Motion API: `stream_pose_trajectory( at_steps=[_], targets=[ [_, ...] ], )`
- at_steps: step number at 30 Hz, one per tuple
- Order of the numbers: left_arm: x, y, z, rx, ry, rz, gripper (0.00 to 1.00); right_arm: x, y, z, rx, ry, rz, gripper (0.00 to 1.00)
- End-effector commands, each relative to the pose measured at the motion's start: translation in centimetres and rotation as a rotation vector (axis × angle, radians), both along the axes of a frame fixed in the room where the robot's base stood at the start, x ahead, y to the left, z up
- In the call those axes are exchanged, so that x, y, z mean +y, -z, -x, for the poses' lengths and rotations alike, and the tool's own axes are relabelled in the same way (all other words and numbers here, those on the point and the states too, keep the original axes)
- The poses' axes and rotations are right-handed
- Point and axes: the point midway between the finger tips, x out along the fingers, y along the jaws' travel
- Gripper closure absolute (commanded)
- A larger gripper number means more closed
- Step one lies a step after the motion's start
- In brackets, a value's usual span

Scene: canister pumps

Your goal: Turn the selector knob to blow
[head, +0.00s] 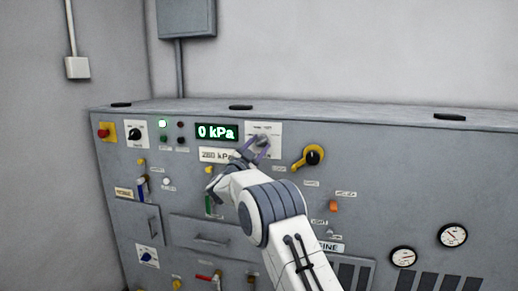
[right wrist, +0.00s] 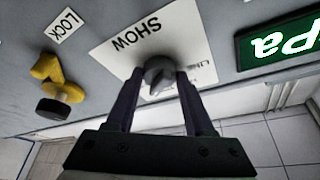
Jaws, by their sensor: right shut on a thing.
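My right gripper (head: 256,147) is at the panel front, its two fingers on either side of a grey knob (head: 263,140) just right of the green 0 kPa display. In the right wrist view the gripper (right wrist: 160,88) is shut on this grey knob (right wrist: 159,71). Its white plate (right wrist: 128,43) reads SHOW, with another word partly hidden by a finger. A black knob (head: 135,133) sits on a white plate at the panel's upper left. A blue knob (head: 147,257) sits at lower left. Their markings are too small to read. My left gripper is out of view.
A yellow-handled rotary switch (head: 310,157) lies right of the gripped knob; it also shows in the right wrist view (right wrist: 58,82), near a LOCK label. The kPa display (head: 216,132) is to the left. A red button (head: 105,132), small levers and two gauges (head: 452,235) fill the panel.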

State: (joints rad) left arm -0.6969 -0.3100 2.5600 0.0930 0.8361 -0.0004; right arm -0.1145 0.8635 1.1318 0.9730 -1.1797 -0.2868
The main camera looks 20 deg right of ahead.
Motion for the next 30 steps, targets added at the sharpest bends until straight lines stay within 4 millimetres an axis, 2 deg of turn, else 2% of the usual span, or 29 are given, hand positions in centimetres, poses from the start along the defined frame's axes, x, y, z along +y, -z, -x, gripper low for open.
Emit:
stream_pose_trajectory(
  at_steps=[12, 28, 29, 30],
  targets=[
    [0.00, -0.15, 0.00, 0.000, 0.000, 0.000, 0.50, 0.26, -0.13, -0.21, -0.101, -0.007, -0.153, 1.00],
    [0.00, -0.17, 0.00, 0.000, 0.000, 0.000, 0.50, 0.26, -0.22, -0.22, -0.116, -0.007, -0.172, 1.00],
    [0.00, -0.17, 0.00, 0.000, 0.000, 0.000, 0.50, 0.26, -0.23, -0.21, -0.116, -0.007, -0.172, 0.43],
    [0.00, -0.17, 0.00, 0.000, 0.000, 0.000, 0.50, 0.24, -0.22, -0.20, -0.116, -0.007, -0.172, 0.28]
  ],
)
